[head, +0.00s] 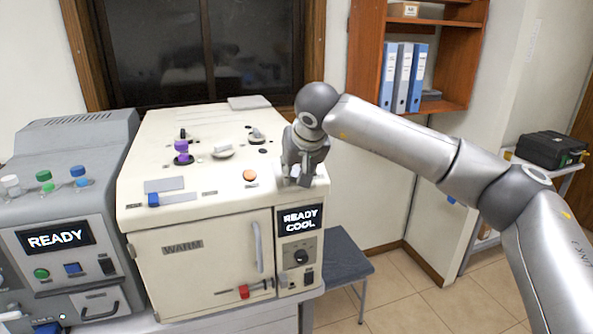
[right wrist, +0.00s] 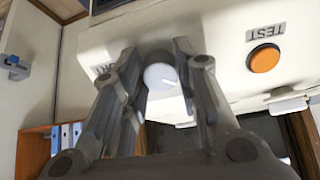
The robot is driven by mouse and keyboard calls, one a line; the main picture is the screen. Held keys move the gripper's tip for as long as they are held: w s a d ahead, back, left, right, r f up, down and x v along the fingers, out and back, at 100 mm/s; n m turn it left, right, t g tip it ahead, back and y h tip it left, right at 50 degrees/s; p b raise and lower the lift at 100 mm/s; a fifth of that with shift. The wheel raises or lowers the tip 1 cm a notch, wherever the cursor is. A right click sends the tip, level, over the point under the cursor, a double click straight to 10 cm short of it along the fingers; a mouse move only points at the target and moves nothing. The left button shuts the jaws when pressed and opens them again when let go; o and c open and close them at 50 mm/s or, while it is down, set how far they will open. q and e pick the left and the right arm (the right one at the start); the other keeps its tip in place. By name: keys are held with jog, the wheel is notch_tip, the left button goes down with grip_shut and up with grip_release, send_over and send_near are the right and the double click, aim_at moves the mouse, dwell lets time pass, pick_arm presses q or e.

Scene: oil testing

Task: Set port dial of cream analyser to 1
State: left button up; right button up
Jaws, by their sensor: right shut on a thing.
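The cream analyser (head: 140,213) stands in the middle of the head view, with a "READY COOL" display (head: 300,219) on its front. My right gripper (head: 302,180) points down at the right front corner of its top and hides what is there. In the right wrist view, my right gripper (right wrist: 158,58) has its fingers on both sides of a round whitish dial (right wrist: 160,76) and is shut on it. The dial carries a thin dark line. A label beside it is mostly covered by a finger, so the setting cannot be read. My left gripper is out of view.
An orange TEST button (head: 250,175) sits left of my gripper. A purple knob (head: 182,150), a blue slider (head: 153,199) and other controls are on the top. A grey machine (head: 70,150) stands at left. A dark stool (head: 340,256) stands at right.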

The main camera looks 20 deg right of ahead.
jog(key=o, duration=1)
jog(key=v, duration=1.2)
